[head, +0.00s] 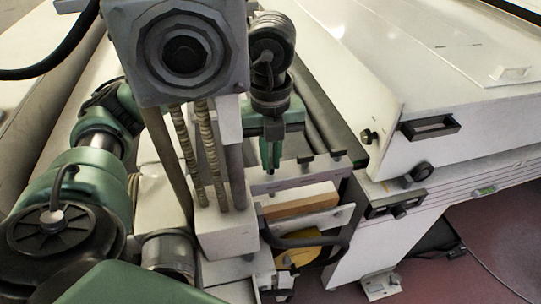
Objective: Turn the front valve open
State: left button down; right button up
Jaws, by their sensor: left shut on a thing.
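My left gripper (270,160) has green fingers that point down, in the middle of the head view, just right of the upright rods. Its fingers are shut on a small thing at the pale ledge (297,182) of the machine. I take this to be the front valve, but the fingers hide most of it, so its handle's angle cannot be told. My left arm comes in from the left and passes behind the rods. My right gripper is not in view.
A grey block with a round dark centre (185,50) on upright rods stands close in front, hiding part of my arm. The white tunnel housing (440,85) with black handles fills the right. A black curved bar (305,240) lies below the gripper. Reddish floor (490,250) shows lower right.

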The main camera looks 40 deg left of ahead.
aim_at(271, 162)
pick_arm(q)
jog(key=shift+r+n, duration=0.1)
jog(key=shift+n, duration=0.4)
jog(key=c, duration=1.5)
grip_release()
jog(key=shift+r+p, duration=0.6)
jog(key=shift+r, duration=3.25)
